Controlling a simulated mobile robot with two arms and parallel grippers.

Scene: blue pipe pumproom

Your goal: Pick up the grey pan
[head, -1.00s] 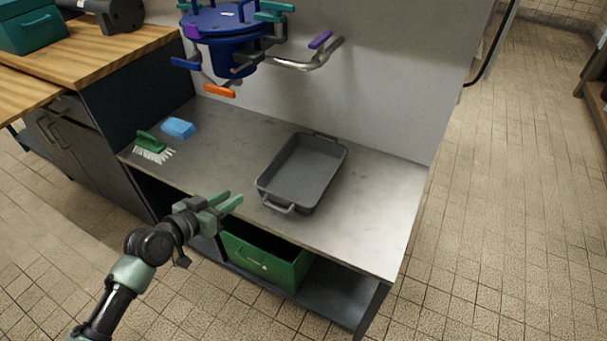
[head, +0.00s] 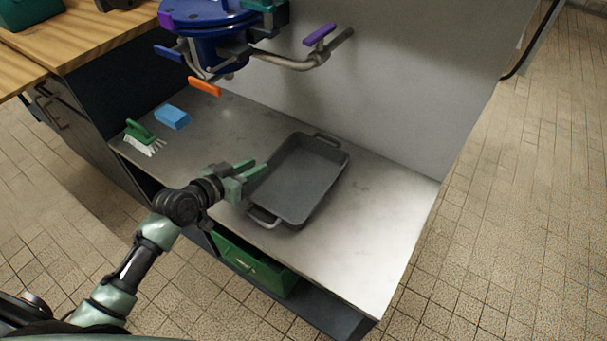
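The grey pan (head: 300,182) is a rectangular, empty pan with a loop handle at each short end. It lies flat on the grey metal counter (head: 375,235). Its near handle (head: 264,218) is close to the counter's front edge. My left gripper (head: 259,172) is at the pan's left side, with its green fingers pointing toward the rim. The fingers look slightly apart with nothing between them. I cannot tell whether a fingertip touches the pan. My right gripper is not in view.
A green brush (head: 143,138) and a blue sponge (head: 173,117) lie at the counter's left. A blue device with coloured levers (head: 215,35) hangs above the back. A green crate (head: 250,262) is on the shelf below. The counter right of the pan is clear.

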